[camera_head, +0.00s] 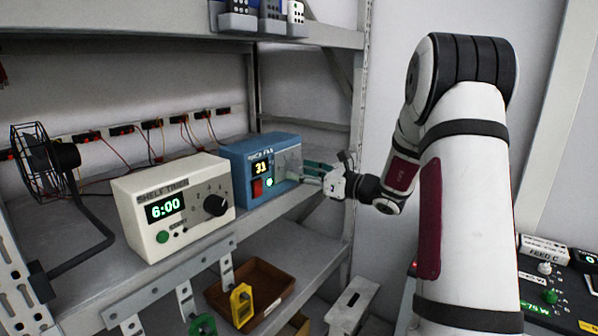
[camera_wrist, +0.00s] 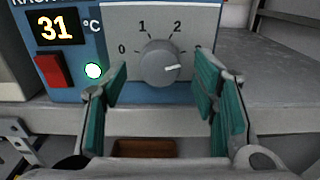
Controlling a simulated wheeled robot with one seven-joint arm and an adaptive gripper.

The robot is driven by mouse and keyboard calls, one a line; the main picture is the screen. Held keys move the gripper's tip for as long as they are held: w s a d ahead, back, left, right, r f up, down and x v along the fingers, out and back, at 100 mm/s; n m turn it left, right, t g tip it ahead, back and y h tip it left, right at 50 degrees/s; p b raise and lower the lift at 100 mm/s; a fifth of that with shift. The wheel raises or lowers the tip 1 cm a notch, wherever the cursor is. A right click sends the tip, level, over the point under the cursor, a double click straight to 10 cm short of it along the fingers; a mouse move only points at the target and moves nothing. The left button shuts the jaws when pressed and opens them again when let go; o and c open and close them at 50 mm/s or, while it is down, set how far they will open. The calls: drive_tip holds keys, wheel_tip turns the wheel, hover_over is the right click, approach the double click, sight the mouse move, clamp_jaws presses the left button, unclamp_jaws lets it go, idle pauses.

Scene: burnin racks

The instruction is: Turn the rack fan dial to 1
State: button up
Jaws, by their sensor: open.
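The blue rack fan box (camera_head: 240,162) stands on the shelf and shows 31 on its display. In the wrist view its grey round dial (camera_wrist: 158,62) sits on a light plate with marks 0, 1, 2 and a partly hidden mark on the right. The dial's white pointer line points right, towards that right-hand mark and away from 1. My gripper (camera_wrist: 164,82) is open in front of the dial, with one green-padded finger on each side and visible gaps. In the head view my gripper (camera_head: 312,172) hides the dial.
A white shelf timer (camera_head: 172,208) reading 6:00 stands left of the blue box. A red switch (camera_wrist: 53,70) and lit green lamp (camera_wrist: 93,70) are beside the dial. A black fan (camera_head: 42,165) is at far left; a brown tray (camera_head: 262,275) sits below.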

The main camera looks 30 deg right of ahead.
drive_tip(key=shift+x, duration=0.85)
drive_tip(key=shift+c, duration=0.3)
drive_tip(key=c, duration=1.1)
